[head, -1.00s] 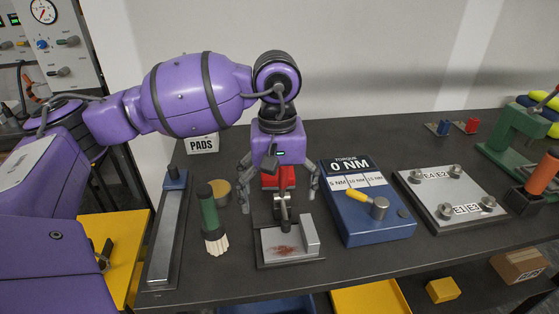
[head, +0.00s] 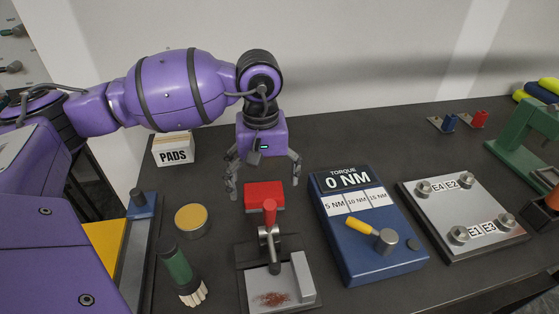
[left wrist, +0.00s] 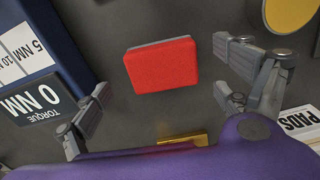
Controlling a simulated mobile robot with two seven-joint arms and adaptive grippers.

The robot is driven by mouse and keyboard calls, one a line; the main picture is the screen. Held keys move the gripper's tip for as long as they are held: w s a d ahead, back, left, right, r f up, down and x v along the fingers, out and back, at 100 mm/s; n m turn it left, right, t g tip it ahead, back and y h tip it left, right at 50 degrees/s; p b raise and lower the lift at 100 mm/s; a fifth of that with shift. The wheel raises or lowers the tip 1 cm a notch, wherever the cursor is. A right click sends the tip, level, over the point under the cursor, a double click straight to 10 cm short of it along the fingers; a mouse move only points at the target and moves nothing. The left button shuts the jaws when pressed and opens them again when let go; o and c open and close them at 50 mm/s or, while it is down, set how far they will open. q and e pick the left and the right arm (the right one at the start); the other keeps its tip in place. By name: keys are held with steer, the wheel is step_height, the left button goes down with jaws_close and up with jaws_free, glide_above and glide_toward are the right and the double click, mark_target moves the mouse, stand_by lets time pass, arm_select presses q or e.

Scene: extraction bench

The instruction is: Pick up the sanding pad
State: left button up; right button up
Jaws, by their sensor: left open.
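The sanding pad appears to be the red block with a grey underside (head: 264,196), lying flat on the dark bench behind a clamp fixture (head: 283,289). In the left wrist view the pad (left wrist: 161,65) lies between the spread fingers, with bench showing on both sides. My left gripper (head: 263,186) points down over the pad's area, open and empty. Its fingers (left wrist: 160,68) are apart from the pad. A red-tipped lever on the fixture stands just in front of the pad and covers part of it in the head view. My right gripper is not in view.
A blue torque box (head: 360,260) stands right of the pad. A yellow-topped tin (head: 191,219) and a green-handled brush (head: 178,267) are to the left. A white PADS box (head: 173,150) stands behind them. A plate with knobs (head: 445,190) lies farther right.

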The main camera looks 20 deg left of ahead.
mark_target(263, 191)
arm_select(q)
steer(key=f, duration=0.2)
steer(key=shift+a+f, duration=0.2)
steer(key=shift+f, duration=0.6)
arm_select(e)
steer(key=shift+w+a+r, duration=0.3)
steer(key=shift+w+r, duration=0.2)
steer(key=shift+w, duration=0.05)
arm_select(q)
steer(key=c, duration=1.1)
steer(key=shift+c, duration=0.2)
